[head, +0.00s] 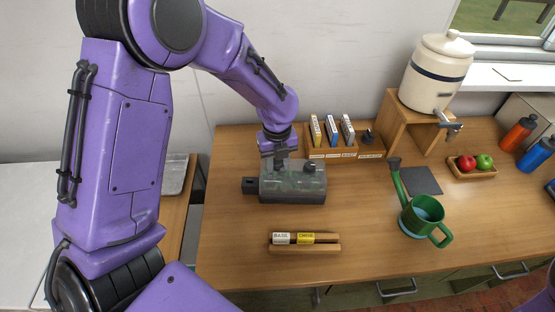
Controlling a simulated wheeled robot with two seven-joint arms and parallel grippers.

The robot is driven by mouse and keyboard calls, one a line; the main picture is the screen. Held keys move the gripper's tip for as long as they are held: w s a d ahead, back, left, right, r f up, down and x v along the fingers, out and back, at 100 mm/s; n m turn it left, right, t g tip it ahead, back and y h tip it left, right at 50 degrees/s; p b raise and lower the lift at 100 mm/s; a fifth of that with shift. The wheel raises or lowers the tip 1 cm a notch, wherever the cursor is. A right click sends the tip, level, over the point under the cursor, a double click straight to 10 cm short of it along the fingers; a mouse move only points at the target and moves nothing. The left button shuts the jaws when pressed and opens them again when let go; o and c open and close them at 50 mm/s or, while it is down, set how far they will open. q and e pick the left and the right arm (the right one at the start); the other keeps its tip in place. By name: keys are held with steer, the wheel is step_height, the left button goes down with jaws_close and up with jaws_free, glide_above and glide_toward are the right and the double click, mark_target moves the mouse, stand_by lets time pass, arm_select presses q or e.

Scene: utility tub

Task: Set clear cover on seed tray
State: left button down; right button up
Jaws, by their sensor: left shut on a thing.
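The dark seed tray (292,199) sits on the wooden table, with a black tab at its left end. The clear cover (292,178) is over the tray, with a dark knob near its right end and green showing dimly through it. I cannot tell whether it rests fully on the tray's rim or is slightly above it. My left gripper (281,166) reaches down from above and is shut on the cover at its back middle. The fingertips are small and partly hidden. My right gripper is out of view.
A wooden rack of seed packets (345,152) stands behind the tray. A label holder (304,248) lies in front. A green watering can (424,217), a dark mat (421,181), a fruit tray (472,171) and a water crock (436,75) are to the right. Bare table lies front left.

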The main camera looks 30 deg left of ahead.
arm_select(q)
steer(key=c, duration=0.7)
jaws_free()
steer(key=shift+w, duration=0.1)
step_height(320, 180, up, 10)
steer(key=shift+r+b, duration=0.25)
steer(key=shift+b, duration=0.75)
